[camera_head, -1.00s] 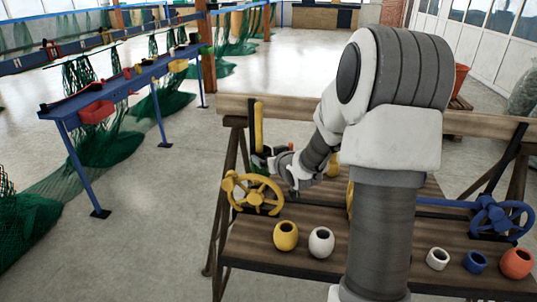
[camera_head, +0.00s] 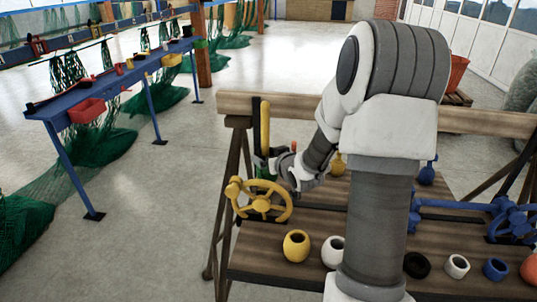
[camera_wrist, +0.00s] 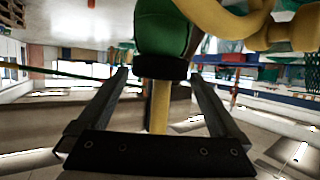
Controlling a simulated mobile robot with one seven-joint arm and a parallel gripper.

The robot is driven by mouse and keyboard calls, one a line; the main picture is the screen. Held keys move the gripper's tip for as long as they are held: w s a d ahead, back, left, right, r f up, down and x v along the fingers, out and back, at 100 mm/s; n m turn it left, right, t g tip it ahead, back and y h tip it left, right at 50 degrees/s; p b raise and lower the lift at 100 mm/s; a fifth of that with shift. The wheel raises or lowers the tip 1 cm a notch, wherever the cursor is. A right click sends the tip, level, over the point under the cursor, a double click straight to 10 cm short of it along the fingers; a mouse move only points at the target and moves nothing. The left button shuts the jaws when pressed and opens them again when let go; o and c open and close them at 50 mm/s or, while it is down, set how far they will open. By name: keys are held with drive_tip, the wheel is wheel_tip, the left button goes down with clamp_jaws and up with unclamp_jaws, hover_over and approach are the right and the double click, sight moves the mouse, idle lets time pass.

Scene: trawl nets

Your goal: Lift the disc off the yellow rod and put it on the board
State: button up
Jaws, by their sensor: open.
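The yellow rod (camera_head: 265,125) stands upright at the left end of the wooden stand. In the wrist view the rod (camera_wrist: 159,108) runs between my fingers. A black disc (camera_wrist: 160,68) sits around the rod, against a rounded green body (camera_wrist: 163,28). My gripper (camera_wrist: 159,76) is open, with one finger on each side of the rod and its tips near the disc's edges. I cannot tell whether they touch it. In the head view my gripper (camera_head: 267,164) is beside the rod, and the disc is not distinguishable there. The brown plank board (camera_head: 318,214) is partly hidden by my arm.
A yellow handwheel (camera_head: 262,201) stands close below my gripper. A yellow pot (camera_head: 296,246), a white pot (camera_head: 333,251), a black ring (camera_head: 416,265) and several others line the front plank. A blue handwheel (camera_head: 513,218) is at right. Bare planks lie between them.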

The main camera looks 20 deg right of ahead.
drive_tip(key=shift+w+f, duration=0.2)
drive_tip(key=shift+w, duration=0.2)
drive_tip(key=shift+c, duration=0.3)
drive_tip(key=c, duration=1.1)
drive_tip(key=shift+w+a+r+p, duration=0.1)
drive_tip(key=shift+a+r+p, duration=0.05)
drive_tip(key=shift+r+p, duration=8.95)
drive_tip(key=shift+c, duration=0.2)
wheel_tip(320, 180, up, 3)
drive_tip(key=shift+f+b, duration=0.2)
drive_tip(key=shift+b, duration=1.05)
